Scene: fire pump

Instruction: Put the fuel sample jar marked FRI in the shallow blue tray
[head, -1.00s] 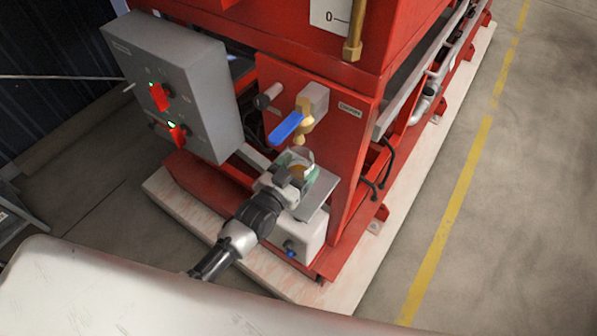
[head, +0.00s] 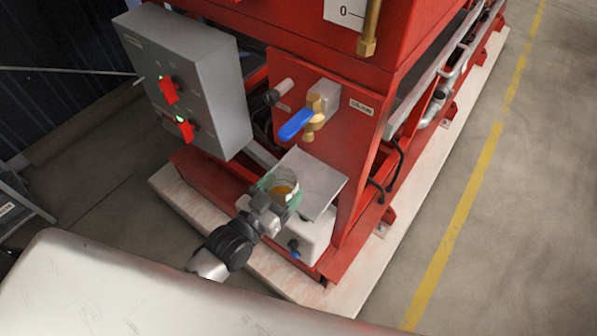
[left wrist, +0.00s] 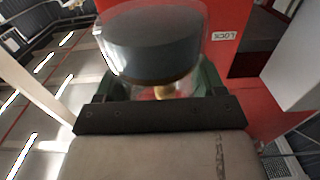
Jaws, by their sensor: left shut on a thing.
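My left gripper (head: 281,194) is shut on a clear jar (head: 284,186) with a little amber liquid in it. The jar is roughly upright, in front of the flat grey plate (head: 318,180) and below the blue-handled valve (head: 297,123). The left wrist view shows the jar (left wrist: 150,45) close up between greenish finger pads, with a dark round end towards the camera. No FRI marking can be read on it. The shallow blue tray is not in view. My right gripper is not in view.
A red pump cabinet (head: 345,155) stands behind the jar. A grey control box (head: 195,85) with red switches is at the left. A white container (head: 305,240) with a small blue tap is below the plate. Open floor (head: 500,220) lies to the right.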

